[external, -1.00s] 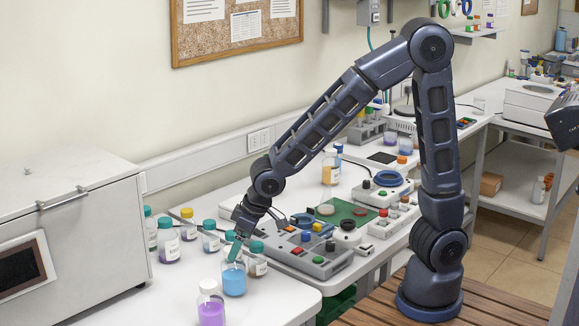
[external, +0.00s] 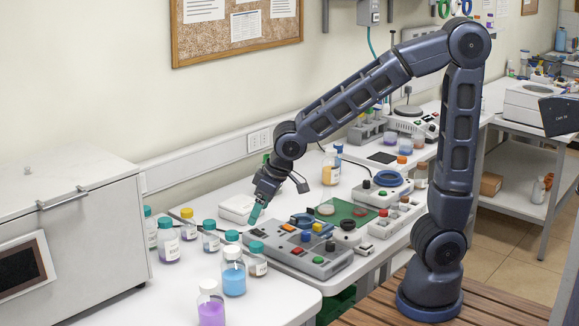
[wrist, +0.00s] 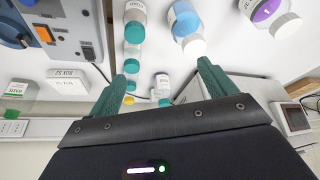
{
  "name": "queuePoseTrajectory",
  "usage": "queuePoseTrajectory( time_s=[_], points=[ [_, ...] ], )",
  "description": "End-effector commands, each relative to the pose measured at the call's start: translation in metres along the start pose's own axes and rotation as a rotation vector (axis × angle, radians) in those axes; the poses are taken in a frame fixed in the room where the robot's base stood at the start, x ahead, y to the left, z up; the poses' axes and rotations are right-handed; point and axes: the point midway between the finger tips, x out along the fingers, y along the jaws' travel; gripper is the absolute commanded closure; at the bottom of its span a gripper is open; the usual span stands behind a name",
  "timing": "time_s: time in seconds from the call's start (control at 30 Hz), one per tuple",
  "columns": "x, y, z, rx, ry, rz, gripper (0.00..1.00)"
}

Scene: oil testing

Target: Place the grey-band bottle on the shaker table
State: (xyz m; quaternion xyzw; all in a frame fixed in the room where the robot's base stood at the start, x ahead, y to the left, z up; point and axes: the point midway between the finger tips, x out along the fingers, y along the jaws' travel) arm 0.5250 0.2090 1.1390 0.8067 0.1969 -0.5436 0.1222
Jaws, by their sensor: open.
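My gripper (external: 254,218) hangs empty above the table, just left of the grey instrument with coloured buttons (external: 312,262). In the wrist view its green fingers are spread wide (wrist: 165,80). The blue one also shows in the wrist view (wrist: 184,20). I cannot tell which bottle has the grey band. No label singles out the shaker table; a blue-ringed device (external: 384,190) stands farther right.
A yellow-capped bottle (external: 188,228) stands by the large grey-white cabinet (external: 90,245). A low white box (external: 237,208) lies behind my gripper.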

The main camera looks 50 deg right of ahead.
Motion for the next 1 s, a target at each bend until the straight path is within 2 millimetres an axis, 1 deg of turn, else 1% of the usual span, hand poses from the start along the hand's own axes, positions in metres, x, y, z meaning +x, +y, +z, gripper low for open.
queuePoseTrajectory(
  time_s=[0.03, 0.2, 0.3, 0.37, 0.5, 0.6, 0.73, 0.9, 1.0],
  points=[
    [-0.012, 0.02, 0.004, 0.028, 0.006, 0.007, 0.17],
    [-0.046, 0.071, 0.025, 0.102, 0.006, 0.032, 0.17],
    [-0.066, 0.098, 0.041, 0.143, 0.007, 0.048, 0.17],
    [-0.077, 0.112, 0.051, 0.169, 0.008, 0.056, 0.17],
    [-0.102, 0.141, 0.079, 0.223, 0.011, 0.081, 0.17],
    [-0.119, 0.157, 0.1, 0.261, 0.013, 0.099, 0.17],
    [-0.14, 0.174, 0.13, 0.309, 0.015, 0.124, 0.17],
    [-0.162, 0.187, 0.168, 0.368, 0.018, 0.159, 0.17],
    [-0.171, 0.19, 0.185, 0.395, 0.018, 0.176, 0.17]
  ],
)
